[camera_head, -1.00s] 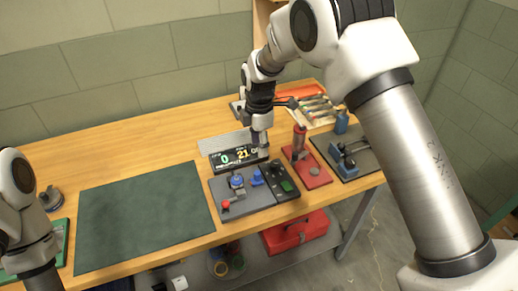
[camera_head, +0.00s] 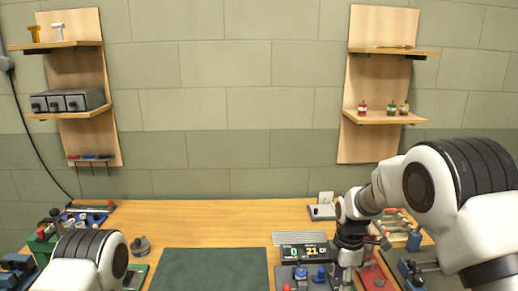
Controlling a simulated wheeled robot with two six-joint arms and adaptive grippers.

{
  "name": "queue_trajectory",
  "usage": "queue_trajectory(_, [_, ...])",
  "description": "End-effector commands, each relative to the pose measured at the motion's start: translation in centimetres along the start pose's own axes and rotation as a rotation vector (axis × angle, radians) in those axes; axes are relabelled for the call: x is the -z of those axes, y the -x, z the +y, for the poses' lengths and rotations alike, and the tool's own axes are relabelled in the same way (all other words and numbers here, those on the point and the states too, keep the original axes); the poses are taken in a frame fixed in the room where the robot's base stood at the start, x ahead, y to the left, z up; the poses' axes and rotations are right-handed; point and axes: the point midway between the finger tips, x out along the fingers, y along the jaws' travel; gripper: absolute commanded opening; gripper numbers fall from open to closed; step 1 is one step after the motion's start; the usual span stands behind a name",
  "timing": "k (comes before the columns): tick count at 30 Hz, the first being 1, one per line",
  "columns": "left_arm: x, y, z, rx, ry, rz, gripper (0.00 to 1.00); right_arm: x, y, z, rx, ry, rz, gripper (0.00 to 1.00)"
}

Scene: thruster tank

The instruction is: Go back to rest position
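My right gripper (camera_head: 343,276) points down over the grey control panel (camera_head: 318,286) at the bottom of the head view. Its fingertips are small and partly cut off by the frame edge, so I cannot tell whether it is open or holds anything. The digital display (camera_head: 304,253) stands just left of it, lit with numbers. On the panel, a blue knob (camera_head: 300,272) and a red knob (camera_head: 286,287) show left of the gripper. Of my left arm only a white and black link shows at the lower left; its gripper is out of view.
A dark green mat (camera_head: 210,270) lies mid-table. A left shelf (camera_head: 70,114) holds grey drawers (camera_head: 68,100); a right shelf (camera_head: 385,118) holds small bottles (camera_head: 390,109). The table's back strip is mostly clear.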

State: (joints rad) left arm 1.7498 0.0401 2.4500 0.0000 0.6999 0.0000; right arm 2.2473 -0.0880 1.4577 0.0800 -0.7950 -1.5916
Motion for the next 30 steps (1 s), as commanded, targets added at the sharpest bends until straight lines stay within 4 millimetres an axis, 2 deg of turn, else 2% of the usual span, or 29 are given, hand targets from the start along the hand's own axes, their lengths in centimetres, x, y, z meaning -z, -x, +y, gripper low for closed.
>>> queue_trajectory(7, [0.0,-0.9,0.0,0.000,0.000,0.001,0.40,-0.3,-4.8,-1.6,0.075,-0.008,0.008,0.47])
queue_trajectory(11, [0.0,-1.2,0.0,0.000,0.000,0.001,0.40,-0.6,-7.7,-3.6,0.137,-0.016,0.013,0.47])
queue_trajectory(14, [0.0,-1.6,0.0,0.000,0.000,0.001,0.40,-0.8,-10.4,-6.0,0.204,-0.023,0.017,0.47])
queue_trajectory(19, [0.0,-2.3,0.0,0.000,0.000,0.000,0.40,-1.4,-15.8,-11.3,0.317,-0.045,0.019,0.47])
queue_trajectory(23, [0.0,-3.2,0.0,0.000,0.000,0.000,0.40,-2.1,-21.5,-17.9,0.402,-0.142,0.002,0.47])
queue_trajectory(26, [0.0,-4.0,0.0,0.000,0.000,0.000,0.40,-2.6,-26.3,-25.4,0.448,-0.316,-0.039,0.47])
queue_trajectory(27, [0.0,-4.4,0.0,0.000,0.000,0.000,0.40,-2.8,-27.9,-28.7,0.454,-0.417,-0.064,0.47])
queue_trajectory(29, [0.0,-4.8,0.0,0.000,0.000,0.000,0.40,-3.0,-29.6,-34.0,0.438,-0.614,-0.108,0.47])
queue_trajectory(30, [0.0,-5.0,0.0,0.000,0.000,0.000,0.40,-3.0,-30.0,-36.9,0.403,-0.769,-0.133,0.47])
